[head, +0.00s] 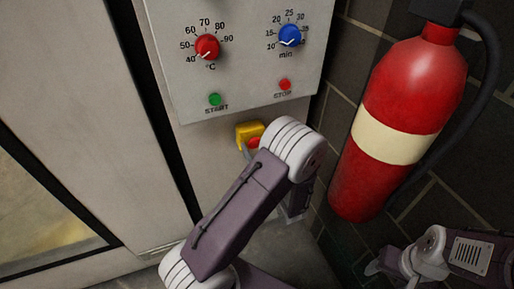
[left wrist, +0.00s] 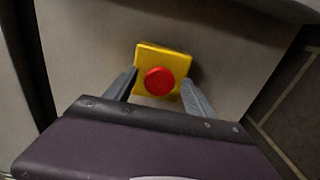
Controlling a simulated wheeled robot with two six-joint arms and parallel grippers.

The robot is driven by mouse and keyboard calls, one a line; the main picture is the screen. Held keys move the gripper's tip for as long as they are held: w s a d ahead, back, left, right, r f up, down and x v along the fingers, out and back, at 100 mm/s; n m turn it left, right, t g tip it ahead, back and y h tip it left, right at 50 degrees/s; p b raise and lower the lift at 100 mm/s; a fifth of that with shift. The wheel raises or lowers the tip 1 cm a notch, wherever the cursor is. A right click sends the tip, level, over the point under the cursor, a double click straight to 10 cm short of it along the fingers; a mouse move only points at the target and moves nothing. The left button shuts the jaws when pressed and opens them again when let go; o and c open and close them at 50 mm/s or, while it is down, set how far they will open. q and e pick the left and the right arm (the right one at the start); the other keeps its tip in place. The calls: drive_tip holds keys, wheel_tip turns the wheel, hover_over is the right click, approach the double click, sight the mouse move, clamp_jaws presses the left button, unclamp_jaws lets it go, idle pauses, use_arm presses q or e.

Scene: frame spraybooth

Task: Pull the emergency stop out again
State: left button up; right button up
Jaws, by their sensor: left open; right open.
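The emergency stop is a red mushroom button (left wrist: 159,81) on a yellow box (left wrist: 150,54). In the left wrist view it lies between the two grey fingers of my left gripper (left wrist: 160,77), which is open, one finger on each side. Whether the fingers touch the button cannot be told. In the head view the yellow box (head: 249,130) and a bit of the red button (head: 253,143) show below the control panel; my left forearm hides most of the left gripper. My right gripper (head: 373,268) is open and empty at the lower right, away from the button.
The control panel (head: 240,75) above carries a red temperature dial (head: 207,47), a blue timer dial (head: 289,36), a green start button (head: 214,99) and a red stop button (head: 284,85). A fire extinguisher (head: 400,100) hangs on the brick wall to the right.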

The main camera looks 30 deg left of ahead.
use_arm(q)
clamp_jaws()
drive_tip(key=shift+s+d, duration=0.15)
drive_tip(key=shift+d, duration=0.05)
drive_tip(key=shift+s+d, duration=0.35)
drive_tip(key=shift+d, duration=0.05)
unclamp_jaws()
use_arm(e)
drive_tip(key=shift+s+d+r, duration=0.2)
drive_tip(key=shift+s+d, duration=0.05)
drive_tip(key=shift+d, duration=0.1)
